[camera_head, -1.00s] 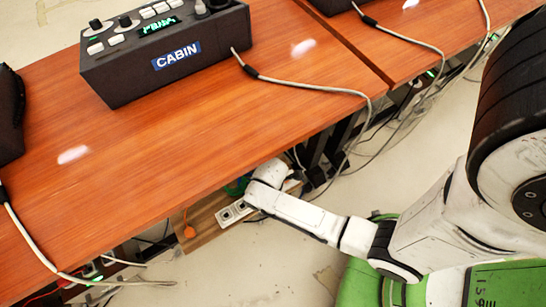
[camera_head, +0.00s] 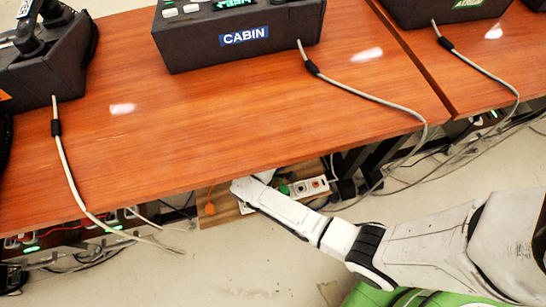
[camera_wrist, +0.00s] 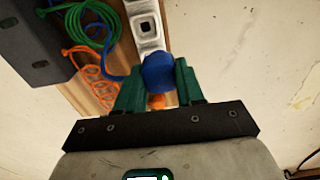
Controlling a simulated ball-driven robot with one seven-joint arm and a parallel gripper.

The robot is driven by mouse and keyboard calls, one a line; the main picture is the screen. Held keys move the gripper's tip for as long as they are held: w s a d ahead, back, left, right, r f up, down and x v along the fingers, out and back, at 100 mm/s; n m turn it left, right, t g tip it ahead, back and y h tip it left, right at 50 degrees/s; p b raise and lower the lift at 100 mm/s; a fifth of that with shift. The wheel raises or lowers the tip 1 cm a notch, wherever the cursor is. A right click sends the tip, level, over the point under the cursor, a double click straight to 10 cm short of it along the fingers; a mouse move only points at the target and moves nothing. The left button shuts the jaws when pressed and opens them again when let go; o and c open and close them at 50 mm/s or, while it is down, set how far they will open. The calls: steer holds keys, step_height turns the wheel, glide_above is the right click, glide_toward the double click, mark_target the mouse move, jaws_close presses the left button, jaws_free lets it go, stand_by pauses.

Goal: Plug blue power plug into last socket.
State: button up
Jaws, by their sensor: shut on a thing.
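In the wrist view my gripper (camera_wrist: 157,85) has its green fingers closed around the blue power plug (camera_wrist: 158,71). The plug sits at the near end of the white socket strip (camera_wrist: 143,10) and covers that end. I cannot tell whether the plug is seated or just above the strip. One empty square socket (camera_wrist: 147,26) shows just beyond it. A blue cable (camera_wrist: 115,72) runs left from the plug. In the head view part of the socket strip (camera_head: 312,187) shows right of my arm under the table edge; the gripper and plug are hidden there.
An orange plug (camera_head: 208,208) with cord lies on a wooden board (camera_head: 218,219). In the wrist view a coiled green cable (camera_wrist: 88,32) and a dark box (camera_wrist: 30,45) lie left. The wooden table (camera_head: 200,145) overhangs the strip. Bare floor is at right in the wrist view.

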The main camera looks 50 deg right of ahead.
steer(key=shift+w+a, duration=0.1)
steer(key=shift+w, duration=0.1)
steer(key=shift+w+a+b, duration=0.3)
steer(key=shift+w+a, duration=0.2)
steer(key=shift+w, duration=0.35)
steer(key=shift+w+a+b, duration=0.3)
steer(key=shift+w+a, duration=0.2)
steer(key=shift+w, duration=0.3)
steer(key=shift+w+a+b, duration=0.3)
steer(key=shift+w+a, duration=0.2)
steer(key=shift+w, duration=0.35)
steer(key=shift+f, duration=0.2)
steer(key=shift+f+b, duration=4.5)
steer(key=shift+f, duration=1.35)
steer(key=shift+f, duration=0.35)
steer(key=o, duration=1.1)
step_height(320, 180, up, 11)
steer(key=p, duration=0.4)
steer(key=shift+f+p, duration=0.1)
steer(key=shift+p, duration=0.3)
